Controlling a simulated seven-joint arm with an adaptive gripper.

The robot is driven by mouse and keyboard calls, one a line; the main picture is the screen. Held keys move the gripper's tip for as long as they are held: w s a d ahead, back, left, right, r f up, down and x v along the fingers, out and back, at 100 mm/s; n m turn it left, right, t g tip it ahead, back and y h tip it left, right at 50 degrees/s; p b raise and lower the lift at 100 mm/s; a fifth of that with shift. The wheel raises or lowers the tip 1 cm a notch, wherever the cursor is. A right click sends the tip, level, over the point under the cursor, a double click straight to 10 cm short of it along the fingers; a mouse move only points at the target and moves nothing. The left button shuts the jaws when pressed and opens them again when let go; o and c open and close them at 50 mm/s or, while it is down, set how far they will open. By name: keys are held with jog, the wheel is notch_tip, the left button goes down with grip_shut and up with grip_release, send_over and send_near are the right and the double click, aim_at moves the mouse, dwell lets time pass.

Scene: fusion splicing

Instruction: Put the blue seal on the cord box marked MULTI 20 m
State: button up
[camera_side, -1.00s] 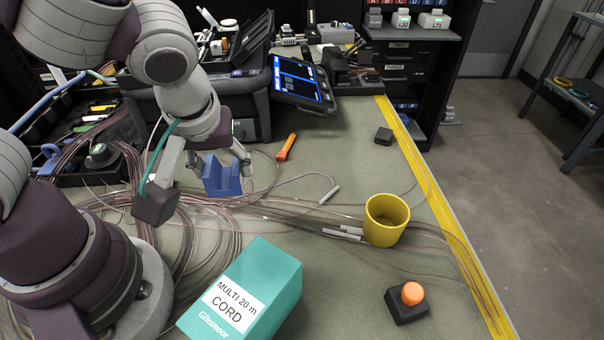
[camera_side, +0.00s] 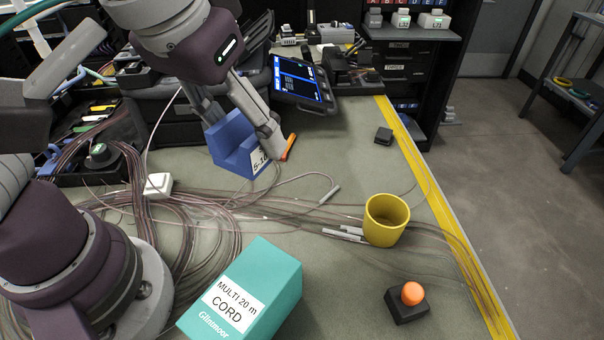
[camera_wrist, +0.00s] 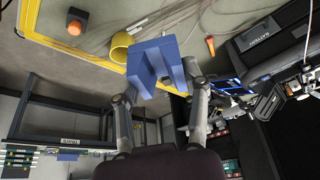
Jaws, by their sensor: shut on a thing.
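The blue seal (camera_side: 235,147) is a blocky blue piece with a notch and a white label with partly readable print. My gripper (camera_side: 240,128) is shut on it and holds it tilted, above the cables at the back of the bench. In the wrist view the blue seal (camera_wrist: 156,65) sits between the fingertips of my gripper (camera_wrist: 163,88). The teal cord box (camera_side: 262,290) marked MULTI 20 m CORD lies at the front of the bench, apart from the seal. The box is not clearly visible in the wrist view.
A yellow cup (camera_side: 386,220) stands right of centre, with grey sleeves beside it. A black block with an orange knob (camera_side: 411,294) is at the front right. Loose cables cover the middle of the bench.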

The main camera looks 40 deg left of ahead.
aim_at(278, 256)
jog(key=f, duration=0.4)
jog(key=s+d+f+m, duration=0.1)
jog(key=f, duration=0.3)
jog(key=d+f+m, duration=0.1)
jog(key=f, duration=0.4)
jog(key=shift+s+d+h, duration=0.2)
jog(key=shift+d+h, duration=0.05)
jog(key=shift+h, duration=0.15)
jog(key=shift+f, duration=0.15)
jog(key=o, duration=1.1)
jog(key=shift+o, duration=0.2)
